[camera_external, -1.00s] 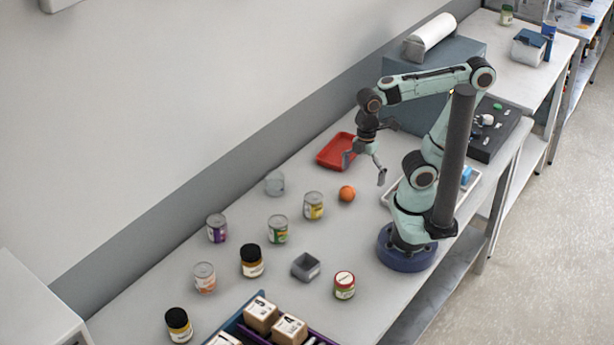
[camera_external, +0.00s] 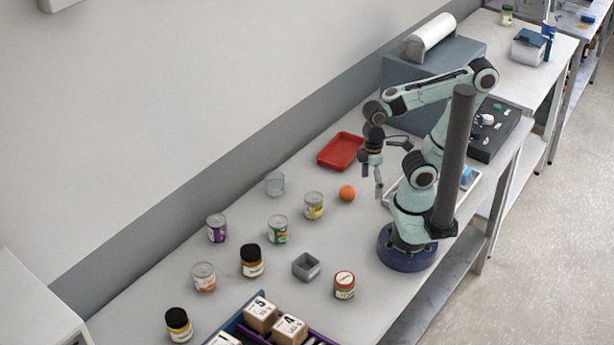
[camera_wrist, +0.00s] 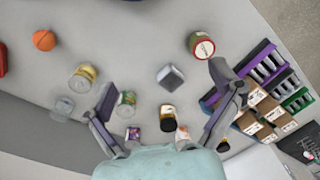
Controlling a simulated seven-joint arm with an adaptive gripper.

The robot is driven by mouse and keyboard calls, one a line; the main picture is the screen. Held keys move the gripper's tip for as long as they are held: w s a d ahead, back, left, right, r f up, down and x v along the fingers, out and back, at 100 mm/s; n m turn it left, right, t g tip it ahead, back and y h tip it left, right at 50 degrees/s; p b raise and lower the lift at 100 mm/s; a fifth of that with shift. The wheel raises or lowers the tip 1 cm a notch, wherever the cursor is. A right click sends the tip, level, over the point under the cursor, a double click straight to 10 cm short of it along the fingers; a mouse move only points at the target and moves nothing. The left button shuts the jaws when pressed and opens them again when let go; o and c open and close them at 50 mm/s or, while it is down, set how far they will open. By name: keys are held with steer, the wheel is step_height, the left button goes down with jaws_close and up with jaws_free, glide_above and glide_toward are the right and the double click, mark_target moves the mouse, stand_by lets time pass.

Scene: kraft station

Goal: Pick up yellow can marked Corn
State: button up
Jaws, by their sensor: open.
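The yellow-labelled can (camera_external: 314,206) stands upright on the table, left of the orange ball (camera_external: 347,193). It also shows in the wrist view (camera_wrist: 82,77), just left of my gripper's left finger; the label text is too small to read. My gripper (camera_external: 372,182) is open and empty, above the table to the upper right of the can and apart from it. In the wrist view its two fingers (camera_wrist: 164,80) are spread wide, with a can with a green label (camera_wrist: 126,103) beside the left finger.
Near the yellow can stand a clear glass (camera_external: 275,183), the green-labelled can (camera_external: 278,229) and a purple-labelled can (camera_external: 217,228). A grey square bin (camera_external: 306,266), a red-lidded jar (camera_external: 344,285) and a dark-lidded jar (camera_external: 252,261) stand nearer the front. A red tray (camera_external: 340,151) lies behind.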

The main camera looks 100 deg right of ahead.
steer(key=w+r+n+t, duration=0.2)
steer(key=w+n+t, duration=0.1)
steer(key=w, duration=0.5)
steer(key=m+h, duration=0.2)
glide_above(314, 197)
steer(key=w+a, duration=0.5)
steer(key=w, duration=0.1)
step_height(314, 197, down, 10)
steer(key=f, duration=0.1)
steer(key=s+d+f+g, duration=0.1)
steer(key=s+f, duration=0.1)
steer(key=s+d+f+m+g, duration=0.1)
steer(key=s+d+f, duration=0.1)
steer(key=s+d+f+m+y, duration=0.1)
steer(key=s+d+f, duration=0.1)
steer(key=f, duration=0.1)
steer(key=shift+g, duration=0.4)
step_height(314, 197, down, 6)
steer(key=shift+f, duration=0.2)
